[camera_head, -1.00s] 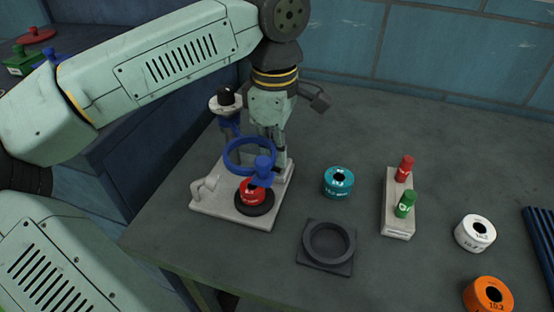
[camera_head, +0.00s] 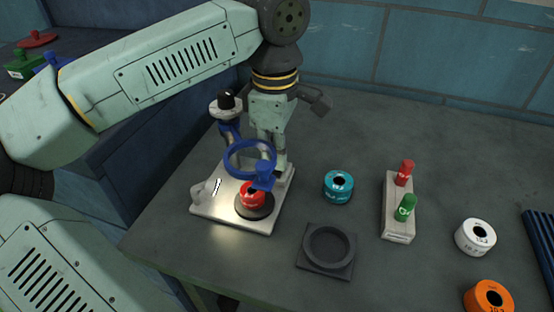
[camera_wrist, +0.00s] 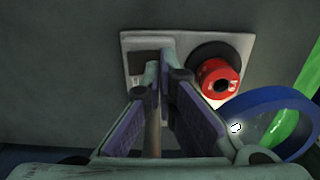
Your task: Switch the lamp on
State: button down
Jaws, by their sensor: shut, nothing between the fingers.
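A red drum (camera_head: 251,196) sits on a black round base on the same plate, also visible in the wrist view (camera_wrist: 218,80). My gripper (camera_head: 279,166) is shut and empty, low over the plate's back right end. In the wrist view, its fingertips (camera_wrist: 163,66) are beside a dark rectangular part (camera_wrist: 146,62) on the plate. Contact cannot be told, and the fingers partly hide that part.
A blue ring (camera_head: 230,160) with a blue block stands close in front of my gripper. A teal spool (camera_head: 338,187), a dark ring holder (camera_head: 302,254) and a block with red and green pegs (camera_head: 399,237) lie to the right. White (camera_head: 475,237) and orange (camera_head: 489,296) spools are farther right.

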aim_at(275, 170)
jog(key=shift+r+p, duration=1.9)
jog(key=shift+r, duration=1.1)
